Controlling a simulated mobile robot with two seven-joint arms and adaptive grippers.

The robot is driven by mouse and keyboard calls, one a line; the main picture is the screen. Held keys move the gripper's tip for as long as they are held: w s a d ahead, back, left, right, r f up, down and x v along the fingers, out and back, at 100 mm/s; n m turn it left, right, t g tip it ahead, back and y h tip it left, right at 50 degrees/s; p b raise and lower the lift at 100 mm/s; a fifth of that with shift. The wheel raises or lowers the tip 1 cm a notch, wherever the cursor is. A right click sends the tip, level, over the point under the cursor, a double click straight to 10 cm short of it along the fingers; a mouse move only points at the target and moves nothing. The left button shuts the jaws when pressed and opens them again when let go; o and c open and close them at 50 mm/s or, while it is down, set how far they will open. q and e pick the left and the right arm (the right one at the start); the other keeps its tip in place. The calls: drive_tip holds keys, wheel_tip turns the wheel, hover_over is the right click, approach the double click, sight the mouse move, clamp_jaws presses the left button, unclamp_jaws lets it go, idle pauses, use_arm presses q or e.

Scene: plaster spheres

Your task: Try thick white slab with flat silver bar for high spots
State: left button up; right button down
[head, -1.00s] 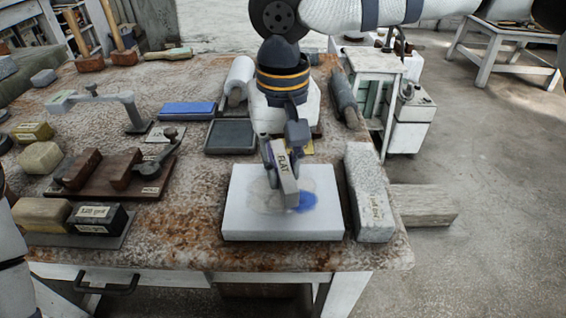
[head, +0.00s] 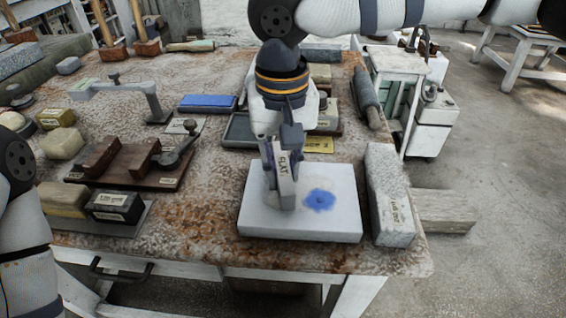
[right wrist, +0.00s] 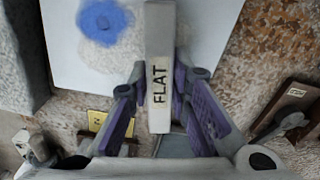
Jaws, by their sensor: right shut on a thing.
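The thick white slab (head: 340,222) lies flat near the table's front right edge, with a round blue patch (head: 319,200) on its top. The flat silver bar (head: 287,183), marked FLAT, is held steeply over the left half of the slab, left of the patch. My right gripper (head: 283,160) is shut on this bar. The right wrist view shows the bar (right wrist: 160,40) between the purple-padded fingers (right wrist: 160,105), with the slab (right wrist: 214,30) beyond. I cannot tell whether the bar's lower end touches the slab. My left gripper is out of view.
A rough grey stone block (head: 391,205) stands close to the slab's right side. A dark tray (head: 240,130) and a blue block (head: 207,103) lie behind. A brown wooden board (head: 133,163) with blocks is at left. Bare rusty tabletop (head: 205,205) lies left of the slab.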

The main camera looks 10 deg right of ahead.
drive_tip(key=shift+f, duration=0.3)
drive_tip(key=shift+s+r, duration=0.2)
drive_tip(key=shift+s, duration=0.35)
drive_tip(key=shift+s+a+f, duration=0.1)
drive_tip(key=shift+s+f, duration=0.05)
drive_tip(key=shift+s, duration=0.4)
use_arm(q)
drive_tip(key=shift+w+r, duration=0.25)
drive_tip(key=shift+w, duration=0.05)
use_arm(e)
drive_tip(key=shift+w+f, duration=0.1)
